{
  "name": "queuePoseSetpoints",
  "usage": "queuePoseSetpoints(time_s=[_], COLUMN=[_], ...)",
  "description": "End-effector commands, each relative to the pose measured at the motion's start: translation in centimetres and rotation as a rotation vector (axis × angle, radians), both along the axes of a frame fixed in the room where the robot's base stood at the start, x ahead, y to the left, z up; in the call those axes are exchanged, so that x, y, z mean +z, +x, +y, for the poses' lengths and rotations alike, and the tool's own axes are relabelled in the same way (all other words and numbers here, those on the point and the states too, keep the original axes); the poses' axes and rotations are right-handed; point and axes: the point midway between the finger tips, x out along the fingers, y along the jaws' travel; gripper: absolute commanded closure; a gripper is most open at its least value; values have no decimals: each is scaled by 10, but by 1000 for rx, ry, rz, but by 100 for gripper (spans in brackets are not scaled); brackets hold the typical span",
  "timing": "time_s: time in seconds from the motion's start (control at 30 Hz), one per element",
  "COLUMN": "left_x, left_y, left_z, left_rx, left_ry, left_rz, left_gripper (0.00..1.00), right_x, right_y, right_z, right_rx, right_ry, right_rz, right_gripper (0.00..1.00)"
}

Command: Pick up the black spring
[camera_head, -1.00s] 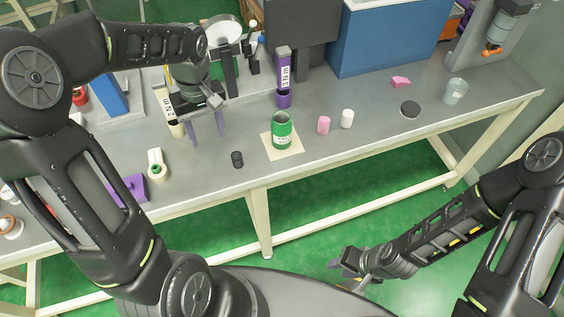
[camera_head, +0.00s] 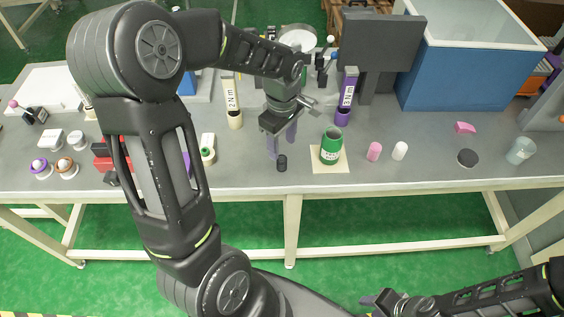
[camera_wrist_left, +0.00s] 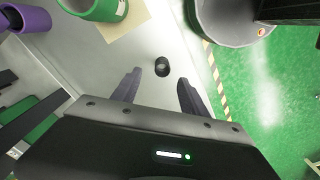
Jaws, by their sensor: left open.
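The black spring (camera_head: 282,162) is a small dark cylinder standing on the grey table near its front edge, left of the green container. In the left wrist view the black spring (camera_wrist_left: 162,67) lies a little beyond and between my fingertips, with clear space on both sides. My left gripper (camera_head: 282,146) is open and empty, fingers pointing down, just behind and above the spring. It also shows in the left wrist view (camera_wrist_left: 160,80). My right gripper (camera_head: 390,300) is low at the bottom right, away from the table; its jaws are too small to judge.
A green container (camera_head: 331,147) stands on a cream square (camera_head: 341,161) right of the spring. Pink (camera_head: 374,151) and white (camera_head: 400,150) cylinders stand further right. A purple tube (camera_head: 347,90) and a cream tube (camera_head: 232,100) stand behind. The table front around the spring is clear.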

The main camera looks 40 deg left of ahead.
Motion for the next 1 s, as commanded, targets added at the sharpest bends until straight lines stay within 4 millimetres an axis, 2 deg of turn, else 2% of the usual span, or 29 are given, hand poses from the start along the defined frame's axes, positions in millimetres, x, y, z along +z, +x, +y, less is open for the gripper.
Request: queuePoseSetpoints(time_s=[0.13, 0.47, 0.57, 0.8, 1.0], left_x=[-14, -17, -24, -59, -68], left_y=[-1, -1, -3, -5, -4], left_z=[0, 0, 0, 0, 0], left_rx=[-1, -1, -1, -2, -1], left_ry=[-1, 0, -1, -1, -1], left_rz=[3, 2, 6, 6, 2], left_gripper=[49, 49, 49, 49, 49], right_x=[1, 2, 5, 12, 12], right_y=[0, 0, -1, -1, -2], right_z=[0, 0, 0, -1, -1], right_rx=[-1, -1, -1, -2, -1], right_ry=[-1, -1, -1, -3, -4], right_rz=[1, 1, 1, 4, 6], right_gripper=[64, 64, 64, 64, 64])
